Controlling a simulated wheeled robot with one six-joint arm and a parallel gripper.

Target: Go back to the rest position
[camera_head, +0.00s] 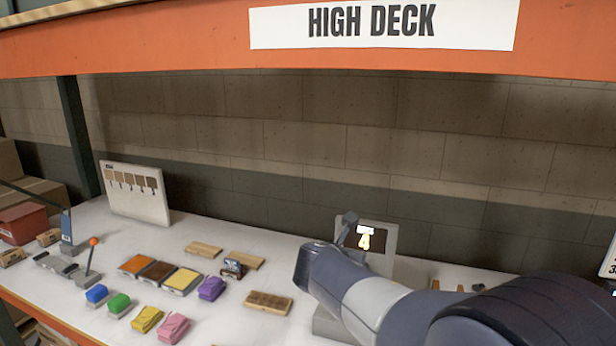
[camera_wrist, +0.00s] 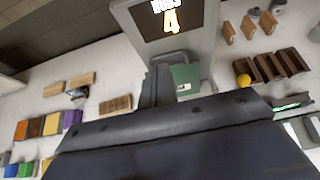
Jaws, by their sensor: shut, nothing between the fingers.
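My arm reaches in from the lower right of the head view. My gripper (camera_head: 347,228) is at its end, in front of a grey display unit (camera_head: 384,234) that shows a glowing 4. In the wrist view, my gripper (camera_wrist: 157,86) is shut and empty, just below the display unit (camera_wrist: 200,45). My arm hides part of the deck and the unit's lower part in the head view.
The white deck (camera_head: 225,318) carries colored blocks, an orange, brown and yellow row (camera_head: 160,273), and wooden planks (camera_head: 268,302). A lever with an orange knob (camera_head: 93,241) stands at left. An orange beam (camera_head: 150,38) crosses above.

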